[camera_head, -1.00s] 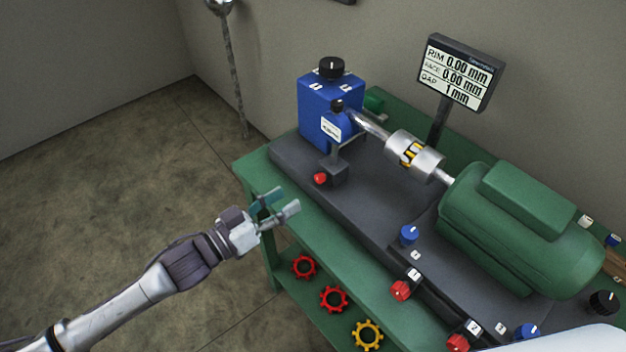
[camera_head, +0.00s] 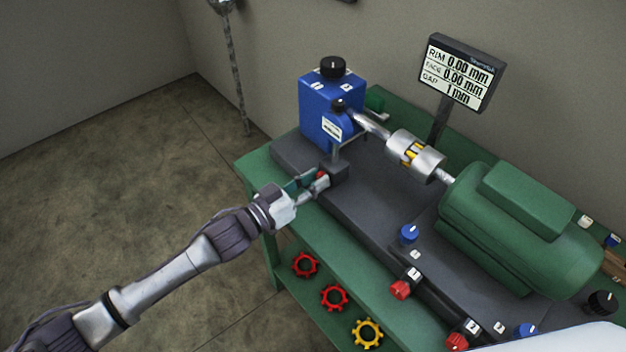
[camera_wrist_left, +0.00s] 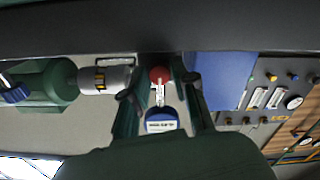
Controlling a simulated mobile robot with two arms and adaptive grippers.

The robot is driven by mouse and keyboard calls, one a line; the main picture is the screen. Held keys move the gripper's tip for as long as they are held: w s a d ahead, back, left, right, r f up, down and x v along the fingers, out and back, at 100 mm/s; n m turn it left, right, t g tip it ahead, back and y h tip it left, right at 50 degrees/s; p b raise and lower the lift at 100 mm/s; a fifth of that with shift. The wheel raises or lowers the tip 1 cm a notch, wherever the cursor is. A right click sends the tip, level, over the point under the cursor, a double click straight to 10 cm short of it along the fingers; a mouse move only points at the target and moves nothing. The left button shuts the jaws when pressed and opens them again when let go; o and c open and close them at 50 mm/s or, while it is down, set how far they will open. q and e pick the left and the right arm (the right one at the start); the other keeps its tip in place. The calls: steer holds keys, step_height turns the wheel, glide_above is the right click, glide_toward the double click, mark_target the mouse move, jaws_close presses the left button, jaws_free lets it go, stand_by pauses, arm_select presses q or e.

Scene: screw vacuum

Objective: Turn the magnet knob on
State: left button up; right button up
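The red magnet knob (camera_head: 321,175) is on the side of a small dark magnet base (camera_head: 338,171), beside the blue pump housing (camera_head: 330,105). My left gripper (camera_head: 318,182) has its fingertips at this knob, one on each side, and partly hides it. In the left wrist view the red knob (camera_wrist_left: 159,76) shows between the two fingers, with a narrow gap on each side. The fingers look open around it; contact is not clear. My right gripper is not in view.
A green motor (camera_head: 520,230) and silver coupling (camera_head: 415,157) lie to the right on the dark base plate. A display (camera_head: 460,73) stands behind. Blue knobs (camera_head: 409,233) and red knobs (camera_head: 401,290) line the front. The floor at left is clear.

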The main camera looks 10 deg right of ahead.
arm_select(q)
jaws_close()
steer(key=shift+m, duration=0.3)
steer(key=shift+m+p, duration=0.55)
steer(key=shift+m, duration=0.65)
steer(key=shift+m+p, duration=0.3)
steer(key=shift+m, duration=1.6)
steer(key=o, duration=0.6)
jaws_free()
